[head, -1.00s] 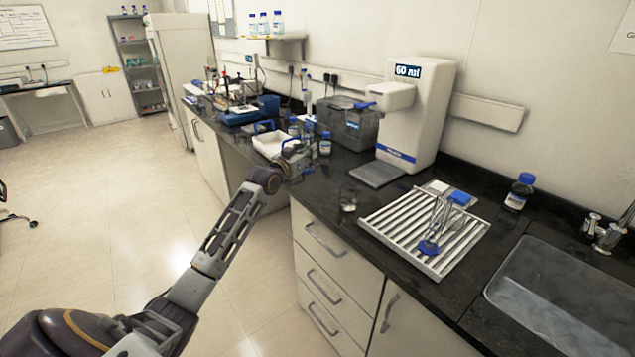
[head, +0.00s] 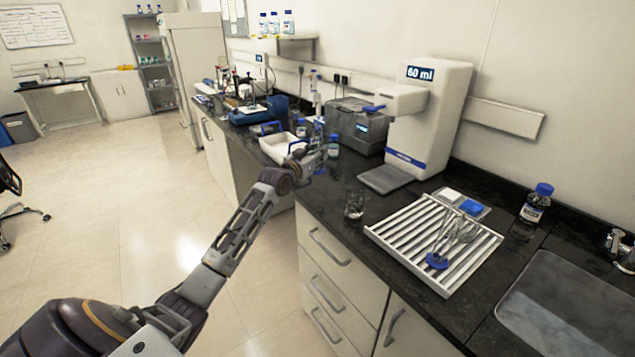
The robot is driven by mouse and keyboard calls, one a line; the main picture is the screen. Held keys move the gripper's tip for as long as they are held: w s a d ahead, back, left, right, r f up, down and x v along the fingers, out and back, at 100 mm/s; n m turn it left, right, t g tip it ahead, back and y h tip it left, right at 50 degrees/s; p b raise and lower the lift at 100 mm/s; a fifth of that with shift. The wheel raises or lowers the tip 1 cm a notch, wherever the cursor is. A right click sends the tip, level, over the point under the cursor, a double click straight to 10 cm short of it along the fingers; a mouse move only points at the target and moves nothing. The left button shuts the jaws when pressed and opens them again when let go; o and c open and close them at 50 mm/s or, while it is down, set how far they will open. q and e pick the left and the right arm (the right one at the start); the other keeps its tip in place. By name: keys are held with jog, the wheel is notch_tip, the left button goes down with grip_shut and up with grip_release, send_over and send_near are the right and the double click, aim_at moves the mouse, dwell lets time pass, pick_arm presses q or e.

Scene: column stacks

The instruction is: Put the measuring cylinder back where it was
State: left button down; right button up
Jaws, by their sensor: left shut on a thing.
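My left gripper (head: 319,156) is at the end of the arm reaching over the counter's front edge, beside the white tray. It is shut on a slim, clear and blue thing (head: 318,129) that looks like the measuring cylinder, held about upright. The thing is small, and the gripper hides part of it. I cannot tell whether its bottom touches the counter. My right gripper is not in view.
The dark counter (head: 335,193) holds a white tray (head: 272,151), a grey box (head: 352,128), a dispenser reading 60 ml (head: 432,122), a glass beaker (head: 354,206), a slatted rack (head: 402,228) and a capped bottle (head: 536,206). A sink (head: 566,300) is at right.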

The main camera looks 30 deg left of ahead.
pick_arm(q)
notch_tip(320, 180, down, 4)
jog(key=shift+r, duration=0.25)
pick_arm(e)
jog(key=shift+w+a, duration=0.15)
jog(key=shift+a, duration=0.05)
pick_arm(q)
jog(key=shift+f+b, duration=0.3)
jog(key=shift+f, duration=2.25)
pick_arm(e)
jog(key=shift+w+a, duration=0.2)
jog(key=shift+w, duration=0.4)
pick_arm(q)
jog(key=shift+f, duration=0.1)
jog(key=c, duration=1.5)
grip_release()
jog(key=o, duration=0.4)
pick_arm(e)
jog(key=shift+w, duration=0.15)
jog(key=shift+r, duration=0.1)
